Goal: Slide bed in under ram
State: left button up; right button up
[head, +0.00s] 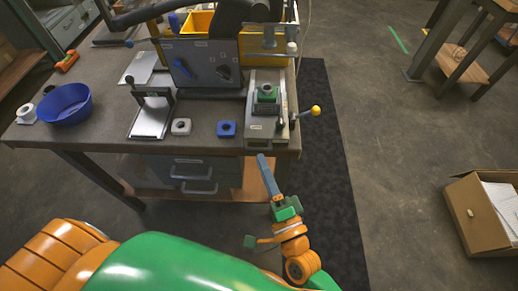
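A small grey press (284,85) stands at the table's right front edge. A lever with a yellow ball knob (315,110) sticks out to the right. My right gripper (263,158) is just in front of the bed's near end, with its long blue-grey fingers pointing up at it. I see no gap between the fingers and cannot tell contact. My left gripper is out of view.
A cardboard box (478,215) is on the floor at right.

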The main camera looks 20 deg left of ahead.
aim_at(256, 149)
jog(key=x, duration=0.5)
jog(key=shift+w+f, duration=0.1)
jog(key=shift+w, duration=0.05)
grip_shut()
dwell(1.1)
